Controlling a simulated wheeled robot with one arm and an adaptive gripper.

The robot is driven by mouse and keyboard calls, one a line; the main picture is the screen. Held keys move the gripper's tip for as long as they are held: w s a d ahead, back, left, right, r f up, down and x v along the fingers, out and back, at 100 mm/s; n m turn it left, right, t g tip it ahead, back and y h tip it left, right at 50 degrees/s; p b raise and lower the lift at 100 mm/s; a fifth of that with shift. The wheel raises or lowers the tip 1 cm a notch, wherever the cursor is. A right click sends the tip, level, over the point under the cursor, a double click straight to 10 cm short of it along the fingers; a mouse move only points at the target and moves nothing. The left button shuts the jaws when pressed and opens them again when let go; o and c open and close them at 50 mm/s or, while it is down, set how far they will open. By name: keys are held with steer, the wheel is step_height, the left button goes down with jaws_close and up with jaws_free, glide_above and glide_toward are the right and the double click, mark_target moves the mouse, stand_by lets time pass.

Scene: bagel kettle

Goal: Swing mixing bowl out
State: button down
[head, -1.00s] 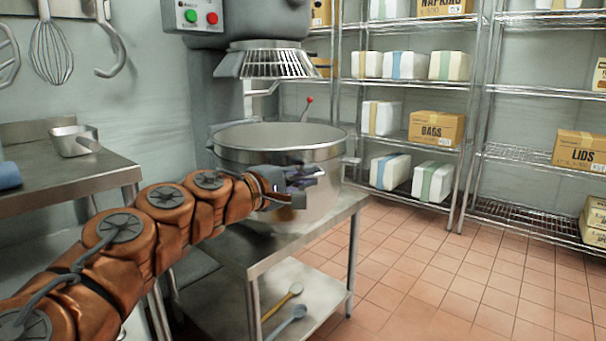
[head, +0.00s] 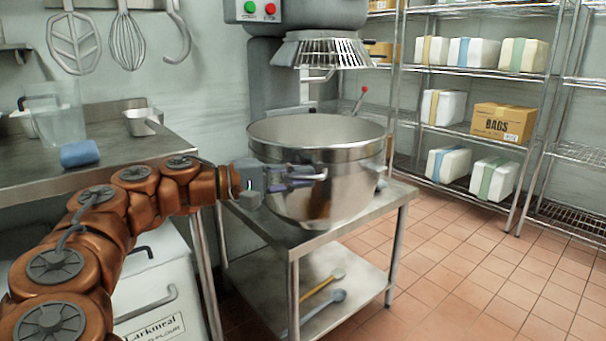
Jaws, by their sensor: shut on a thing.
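The steel mixing bowl (head: 335,197) stands upright and open-topped in the middle of the head view, at the front of the grey mixer (head: 277,75). The mixer's wire guard (head: 327,52) is above the bowl, with a gap over its rim. My gripper (head: 302,180) reaches in from the left and is shut at the bowl's front left side, on what looks like the bowl's handle (head: 318,176). The fingers partly cover the grip. The bowl's inside is mostly hidden, and I cannot tell whether its base touches the table below.
A steel table (head: 262,232) with a lower shelf holding two long utensils is under the bowl. A left counter (head: 105,165) carries a blue sponge (head: 80,153), a clear jug and a metal scoop. A white flour bin (head: 165,290) is below. Storage racks stand right; tiled floor there is clear.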

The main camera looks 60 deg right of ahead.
steer(key=shift+w, duration=0.15)
steer(key=c, duration=1.2)
jaws_free()
steer(key=v, duration=1.2)
steer(key=shift+r, duration=0.15)
